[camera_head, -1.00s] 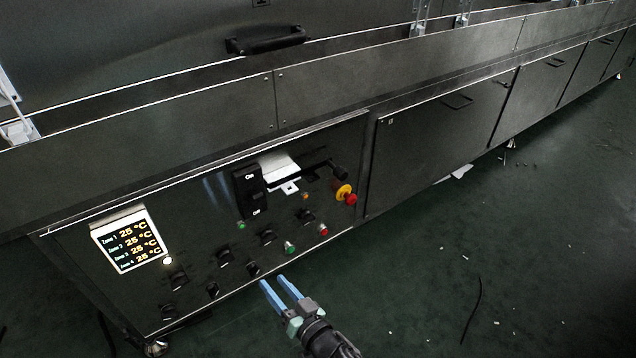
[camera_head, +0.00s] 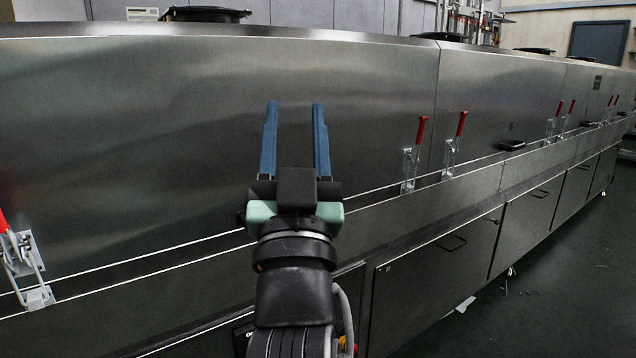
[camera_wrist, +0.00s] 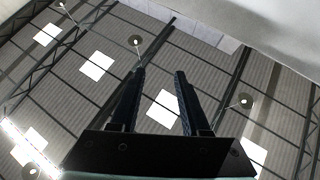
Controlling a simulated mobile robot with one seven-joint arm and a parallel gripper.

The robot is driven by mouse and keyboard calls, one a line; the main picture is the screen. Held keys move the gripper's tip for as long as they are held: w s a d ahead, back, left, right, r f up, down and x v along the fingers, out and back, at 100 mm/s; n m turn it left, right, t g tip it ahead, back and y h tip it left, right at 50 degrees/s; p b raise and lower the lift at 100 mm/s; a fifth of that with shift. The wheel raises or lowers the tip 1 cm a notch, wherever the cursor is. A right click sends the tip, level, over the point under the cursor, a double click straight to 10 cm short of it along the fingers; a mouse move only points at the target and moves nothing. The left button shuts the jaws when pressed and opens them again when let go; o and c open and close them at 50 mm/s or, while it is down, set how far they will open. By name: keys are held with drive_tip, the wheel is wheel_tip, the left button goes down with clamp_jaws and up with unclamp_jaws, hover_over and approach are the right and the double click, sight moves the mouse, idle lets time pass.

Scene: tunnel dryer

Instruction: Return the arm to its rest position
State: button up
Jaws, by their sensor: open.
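My gripper (camera_head: 294,140) is raised in front of the dryer's steel upper panel in the head view, with its two blue fingers apart, pointing up and nothing between them. In the wrist view my gripper (camera_wrist: 160,95) shows as two dark fingers, apart and empty, against the ceiling. The tunnel dryer (camera_head: 150,110) is a long steel machine that runs from the left to the far right. My arm hides most of its control panel.
Clamps with red handles (camera_head: 411,155) stand along the dryer's seam, one of them at the far left (camera_head: 22,262). Closed lower doors (camera_head: 440,255) line the front. The dark green floor (camera_head: 560,290) at the right is largely clear. The wrist view shows ceiling lamps (camera_wrist: 246,101).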

drive_tip(key=s+d+r+t+h+p, duration=0.1)
drive_tip(key=s+d+r+t+p, duration=0.15)
drive_tip(key=s+r, duration=1.2)
wheel_tip(320, 180, up, 35)
drive_tip(key=s+p, duration=0.1)
drive_tip(key=p, duration=3.6)
drive_tip(key=shift+f+g, duration=0.15)
drive_tip(key=shift+g, duration=0.2)
drive_tip(key=shift+a, duration=0.1)
